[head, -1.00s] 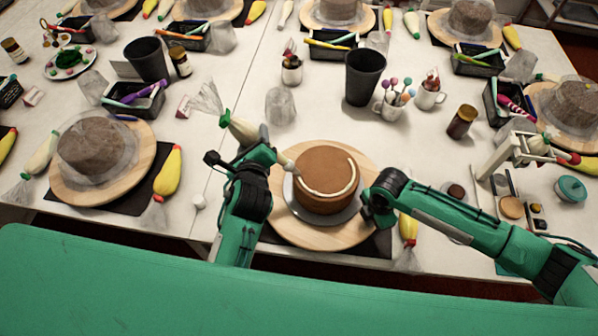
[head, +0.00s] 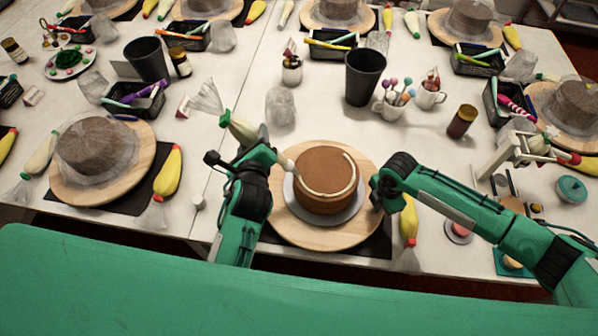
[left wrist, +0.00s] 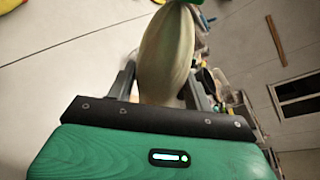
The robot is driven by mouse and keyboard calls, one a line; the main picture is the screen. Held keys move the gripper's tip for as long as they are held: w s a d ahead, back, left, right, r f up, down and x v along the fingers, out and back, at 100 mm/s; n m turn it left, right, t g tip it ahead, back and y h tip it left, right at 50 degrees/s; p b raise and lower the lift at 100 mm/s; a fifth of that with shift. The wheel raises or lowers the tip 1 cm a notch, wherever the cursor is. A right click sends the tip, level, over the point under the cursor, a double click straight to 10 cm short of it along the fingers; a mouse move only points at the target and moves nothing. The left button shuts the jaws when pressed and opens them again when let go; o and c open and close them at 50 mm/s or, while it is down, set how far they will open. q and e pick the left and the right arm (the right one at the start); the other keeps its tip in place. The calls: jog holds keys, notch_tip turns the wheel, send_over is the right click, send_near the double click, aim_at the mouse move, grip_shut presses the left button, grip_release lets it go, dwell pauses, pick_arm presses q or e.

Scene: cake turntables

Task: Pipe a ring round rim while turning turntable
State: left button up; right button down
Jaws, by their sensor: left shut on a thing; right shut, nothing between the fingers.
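A brown round cake (head: 325,176) stands on a grey board on the wooden turntable (head: 310,236) in front of me. The bag also fills the middle of the left wrist view (left wrist: 167,55). My right gripper (head: 378,196) is shut and empty at the turntable's right edge; whether it touches the edge I cannot tell.
A yellow piping bag (head: 409,222) lies right of the turntable, under my right arm. A black cup (head: 365,78) and white mugs (head: 392,105) stand behind the cake. A covered cake (head: 92,146) stands on another turntable to the left.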

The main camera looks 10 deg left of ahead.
aim_at(314, 243)
notch_tip(314, 243, up, 4)
jog(key=shift+f, duration=0.15)
jog(key=shift+a, duration=0.1)
jog(key=s+a+n, duration=0.1)
jog(key=s+a, duration=0.1)
jog(key=s+a+n, duration=0.1)
jog(key=a, duration=0.2)
jog(key=s+a+f, duration=0.1)
jog(key=s+a, duration=0.1)
jog(key=a, duration=0.1)
jog(key=shift+s+a+n, duration=0.2)
jog(key=shift+s+n, duration=0.15)
jog(key=shift+n, duration=0.05)
jog(key=s+a+n, duration=0.1)
jog(key=s+a, duration=0.1)
jog(key=a, duration=0.1)
jog(key=s+a+n, duration=0.1)
jog(key=s+a, duration=0.1)
jog(key=s+a+r+n, duration=0.1)
jog(key=s+a, duration=0.1)
jog(key=a, duration=0.1)
jog(key=shift+s+a, duration=0.3)
jog(key=shift+a, duration=0.05)
jog(key=shift+f, duration=1.8)
jog(key=shift+f, duration=0.1)
